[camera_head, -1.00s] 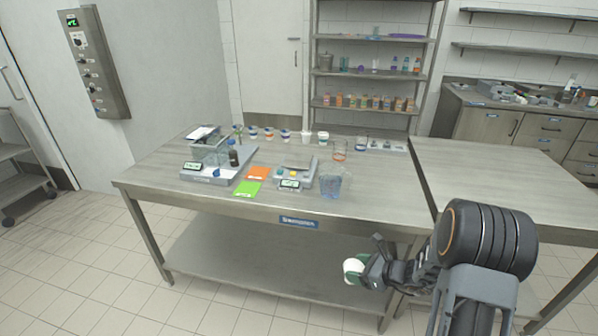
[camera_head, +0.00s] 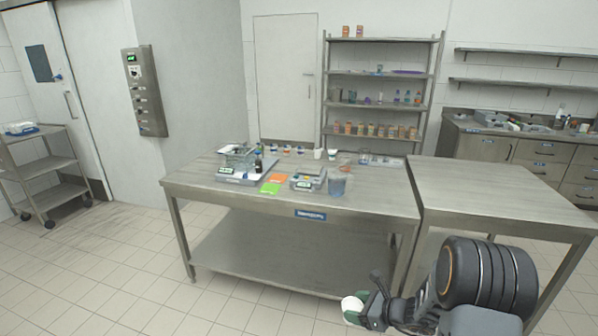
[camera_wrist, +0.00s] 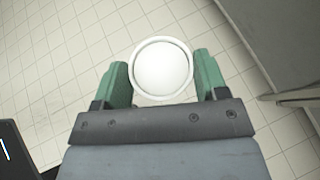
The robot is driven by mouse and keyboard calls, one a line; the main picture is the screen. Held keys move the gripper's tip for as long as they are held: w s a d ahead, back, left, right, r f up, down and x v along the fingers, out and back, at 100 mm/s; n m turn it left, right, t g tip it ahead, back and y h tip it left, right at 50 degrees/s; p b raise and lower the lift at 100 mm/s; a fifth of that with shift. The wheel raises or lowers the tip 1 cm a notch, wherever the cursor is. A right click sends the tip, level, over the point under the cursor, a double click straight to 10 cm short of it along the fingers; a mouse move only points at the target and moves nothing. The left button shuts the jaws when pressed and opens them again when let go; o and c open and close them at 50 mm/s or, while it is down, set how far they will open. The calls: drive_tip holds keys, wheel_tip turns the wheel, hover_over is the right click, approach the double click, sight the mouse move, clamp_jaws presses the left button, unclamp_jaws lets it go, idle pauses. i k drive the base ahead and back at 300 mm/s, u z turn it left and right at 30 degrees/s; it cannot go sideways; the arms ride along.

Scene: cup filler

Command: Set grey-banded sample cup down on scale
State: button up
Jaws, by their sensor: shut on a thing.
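My gripper (camera_head: 358,307) is shut on a white cup (camera_head: 350,303), low in front of the workbench and over the floor. In the wrist view the cup (camera_wrist: 161,68) sits between the two green fingers, seen from above with its round white top showing. No grey band can be seen on it from here. A small scale (camera_head: 308,180) with a display stands at the front middle of the bench. A larger device with a display and a clear-walled enclosure (camera_head: 240,163) stands to its left. Both are well away from my gripper.
The steel workbench (camera_head: 385,203) also bears orange and green mats (camera_head: 270,188), a clear beaker (camera_head: 337,184) and several cups along the back. A bare second table (camera_head: 500,190) stands to the right. A cart (camera_head: 50,170) is far left. Floor before the bench is clear.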

sight(310, 169)
drive_tip(key=u, duration=0.85)
drive_tip(key=i, duration=1.2)
drive_tip(key=z, duration=0.2)
